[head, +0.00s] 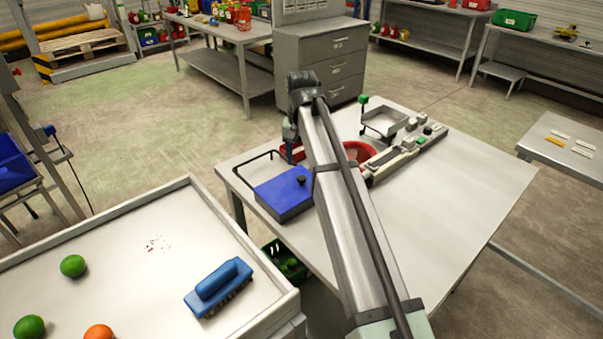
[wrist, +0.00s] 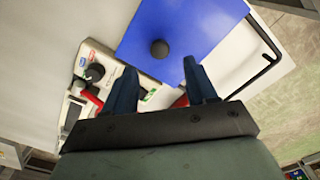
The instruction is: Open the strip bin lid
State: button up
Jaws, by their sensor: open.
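The blue lid (head: 278,197) with a dark round knob (head: 301,180) is at the left part of the white table and looks closed. In the wrist view the blue lid (wrist: 190,25) fills the upper middle, with its knob (wrist: 160,48) facing me. My gripper (wrist: 160,74) is open and empty, its two dark blue fingers spread just below the knob in that view. The fingers do not appear to touch the knob. In the head view my arm hides part of the area to the right of the lid.
A black wire frame (head: 240,166) stands at the lid's left edge. A red container (head: 358,152) and a pale device with buttons (head: 405,152) lie behind my arm. A metal tray (head: 386,121) stands at the back. The table's right side (head: 460,205) is clear.

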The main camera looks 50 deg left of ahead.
aim_at(302, 177)
jog(key=shift+f, duration=3.15)
grip_shut()
